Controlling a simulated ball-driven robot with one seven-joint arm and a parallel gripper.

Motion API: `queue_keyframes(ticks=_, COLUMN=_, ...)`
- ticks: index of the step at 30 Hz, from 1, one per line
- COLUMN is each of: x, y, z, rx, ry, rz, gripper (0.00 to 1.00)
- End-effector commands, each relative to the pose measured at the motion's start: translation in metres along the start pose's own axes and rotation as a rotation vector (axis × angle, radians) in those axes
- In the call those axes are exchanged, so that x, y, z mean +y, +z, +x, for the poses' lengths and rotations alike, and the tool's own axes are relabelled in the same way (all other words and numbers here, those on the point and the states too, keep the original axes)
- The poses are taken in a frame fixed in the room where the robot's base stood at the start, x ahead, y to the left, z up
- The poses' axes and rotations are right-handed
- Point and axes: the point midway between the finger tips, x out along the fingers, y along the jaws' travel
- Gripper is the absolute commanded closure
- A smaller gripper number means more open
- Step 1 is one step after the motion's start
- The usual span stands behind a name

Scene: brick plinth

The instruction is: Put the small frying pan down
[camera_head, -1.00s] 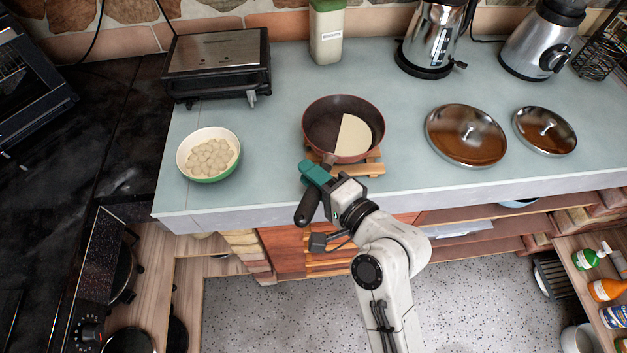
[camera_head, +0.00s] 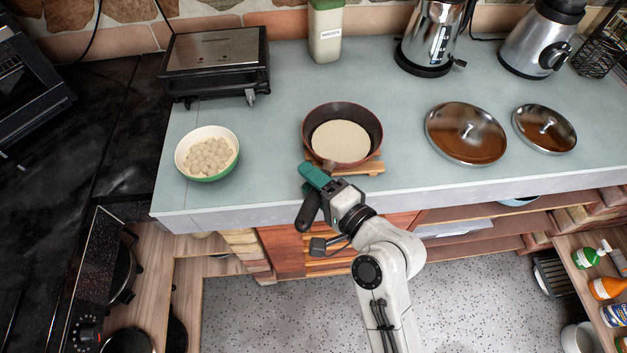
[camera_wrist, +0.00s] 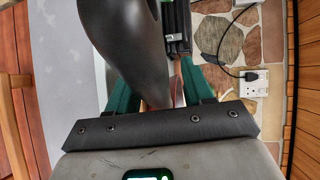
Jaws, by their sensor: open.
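The small frying pan (camera_head: 310,124) has a reddish-brown rim and a dark inside. It sits over a wooden trivet (camera_head: 369,168) near the counter's front edge; whether its whole base touches is hidden. A pale round flatbread (camera_head: 341,142) lies flat in it. Its dark handle (camera_head: 308,212) points toward me past the counter edge and looms large in the wrist view (camera_wrist: 130,40). My gripper (camera_head: 314,177) is open, with its green fingers on either side of the handle; in the wrist view its fingers (camera_wrist: 160,88) stand apart.
A white-green bowl of pale round pieces (camera_head: 208,153) stands left. A grill (camera_head: 216,62), a jar (camera_head: 325,32), a kettle (camera_head: 432,35) and a blender (camera_head: 540,45) line the back. Two lids (camera_head: 466,132) (camera_head: 545,130) lie right. The counter between pan and bowl is clear.

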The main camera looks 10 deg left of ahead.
Motion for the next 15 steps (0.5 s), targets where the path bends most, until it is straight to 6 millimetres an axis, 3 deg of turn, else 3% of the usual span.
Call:
queue_keyframes(ticks=5, x=-0.001, y=0.0, z=-0.006, rx=0.002, ry=-0.001, rz=0.001, gripper=0.49)
queue_keyframes(ticks=15, x=0.001, y=-0.001, z=-0.07, rx=0.004, ry=-0.001, rz=0.001, gripper=0.49)
